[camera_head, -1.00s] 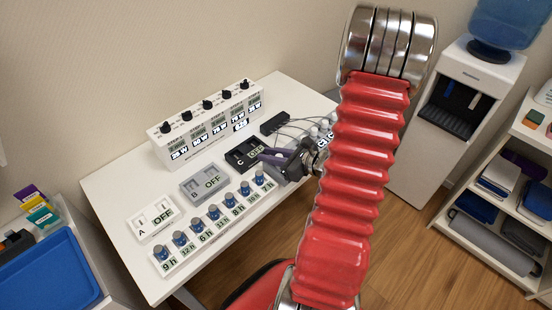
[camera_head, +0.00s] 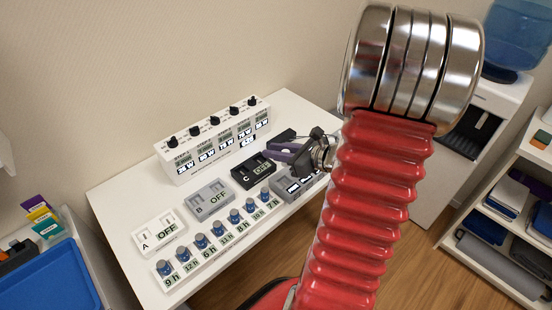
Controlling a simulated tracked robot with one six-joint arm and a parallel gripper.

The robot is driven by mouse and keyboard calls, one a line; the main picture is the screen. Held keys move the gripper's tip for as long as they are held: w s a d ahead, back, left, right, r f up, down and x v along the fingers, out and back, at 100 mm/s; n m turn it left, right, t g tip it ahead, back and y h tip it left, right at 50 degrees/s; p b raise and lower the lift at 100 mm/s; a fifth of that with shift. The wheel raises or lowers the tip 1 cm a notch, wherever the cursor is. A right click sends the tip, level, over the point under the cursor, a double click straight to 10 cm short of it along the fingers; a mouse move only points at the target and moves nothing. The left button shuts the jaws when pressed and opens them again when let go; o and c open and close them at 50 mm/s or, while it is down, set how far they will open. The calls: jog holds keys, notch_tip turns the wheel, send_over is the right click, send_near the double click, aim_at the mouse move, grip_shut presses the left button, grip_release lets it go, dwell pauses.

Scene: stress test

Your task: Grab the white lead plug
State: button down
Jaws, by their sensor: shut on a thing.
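My gripper (camera_head: 281,152), with dark purple fingers, is at the right part of the white table, beyond the black box C and above the table's gear. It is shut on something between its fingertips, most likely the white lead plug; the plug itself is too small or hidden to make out. The grey block (camera_head: 292,186) with small displays is just below the gripper, partly covered by my arm. The white plugs and leads at the table's right end are hidden behind my arm.
A white panel with black knobs (camera_head: 213,139) stands at the back. Grey box B (camera_head: 209,200), black box C (camera_head: 253,171) and white box A (camera_head: 159,234) stand before it. Shelves (camera_head: 506,222) stand right.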

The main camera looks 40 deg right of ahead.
jog(key=shift+r, duration=0.4)
jog(key=shift+w+a, duration=0.1)
dwell(0.3)
